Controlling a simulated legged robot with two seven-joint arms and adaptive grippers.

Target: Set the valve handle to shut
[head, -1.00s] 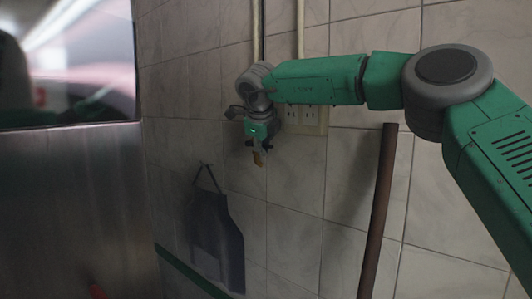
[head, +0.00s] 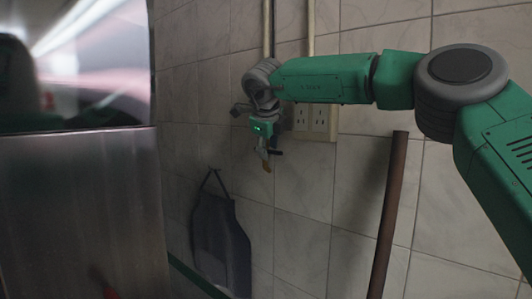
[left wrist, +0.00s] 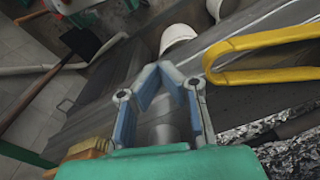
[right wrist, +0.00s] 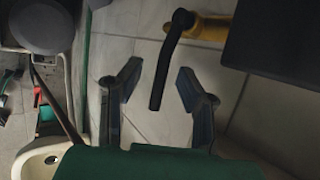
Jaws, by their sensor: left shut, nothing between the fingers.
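The valve handle (right wrist: 165,60) is a black lever on a yellow pipe fitting (right wrist: 210,28) in the right wrist view. It slants down from the fitting into the space between the fingers of my right gripper (right wrist: 160,82), which is open. I cannot tell whether either finger touches it. In the head view my right gripper (head: 265,153) hangs near the tiled wall; the handle cannot be made out clearly there. My left gripper (left wrist: 172,75) is shut and empty in the left wrist view, and out of the head view.
A dark apron (head: 221,240) hangs on the wall below my right gripper. A power outlet (head: 310,118) is behind my right arm. A brown pole (head: 388,215) stands right of it. A steel cabinet (head: 85,205) fills the left. A yellow bar handle (left wrist: 260,42) is near my left gripper.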

